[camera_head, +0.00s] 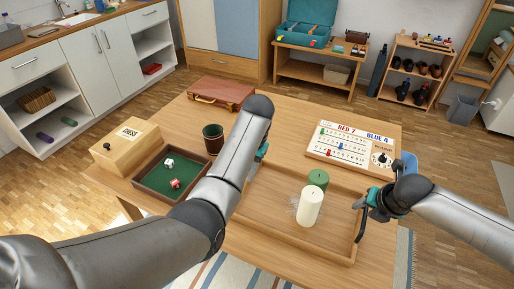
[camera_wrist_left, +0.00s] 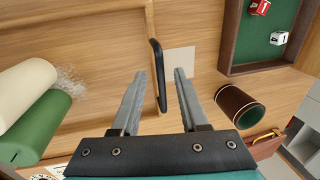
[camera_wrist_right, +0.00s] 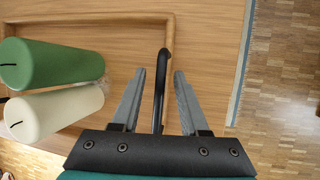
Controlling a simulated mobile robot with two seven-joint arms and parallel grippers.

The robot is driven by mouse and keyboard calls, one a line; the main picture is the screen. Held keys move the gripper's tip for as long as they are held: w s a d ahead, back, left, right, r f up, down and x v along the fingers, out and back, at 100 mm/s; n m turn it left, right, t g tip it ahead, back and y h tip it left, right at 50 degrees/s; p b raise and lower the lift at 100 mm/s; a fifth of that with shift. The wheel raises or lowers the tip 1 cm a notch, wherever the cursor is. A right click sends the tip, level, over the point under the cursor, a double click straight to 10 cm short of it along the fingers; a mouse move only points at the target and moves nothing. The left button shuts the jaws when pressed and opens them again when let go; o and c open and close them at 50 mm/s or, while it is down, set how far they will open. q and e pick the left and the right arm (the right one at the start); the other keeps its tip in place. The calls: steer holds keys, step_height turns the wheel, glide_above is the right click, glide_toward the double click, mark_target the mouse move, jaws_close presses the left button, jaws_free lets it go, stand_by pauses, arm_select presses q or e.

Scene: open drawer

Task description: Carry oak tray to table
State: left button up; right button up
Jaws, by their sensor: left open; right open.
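The oak tray (camera_head: 292,240) lies on the wooden table, with a white candle (camera_head: 309,208) and a green candle (camera_head: 318,179) standing in it. My right gripper (camera_head: 364,204) is at the tray's right end. In the right wrist view its open fingers (camera_wrist_right: 160,75) stand on either side of a dark handle (camera_wrist_right: 162,62), without closing on it. My left gripper is mostly hidden behind its own arm in the head view. In the left wrist view its open fingers (camera_wrist_left: 159,76) stand on either side of the other dark handle (camera_wrist_left: 155,52).
Left of the tray are a green-lined dice tray (camera_head: 150,189), a dark cup (camera_head: 213,138), a chess box (camera_head: 125,146) and a brown case (camera_head: 221,93). A scoreboard (camera_head: 351,147) lies behind the tray at the right. A low table (camera_head: 318,52) stands at the back.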

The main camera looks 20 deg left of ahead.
arm_select(q)
step_height(320, 180, up, 8)
steer(key=d, duration=0.1)
steer(key=shift+d, duration=0.25)
arm_select(e)
steer(key=v, duration=1.2)
arm_select(q)
steer(key=shift+s+f, duration=0.1)
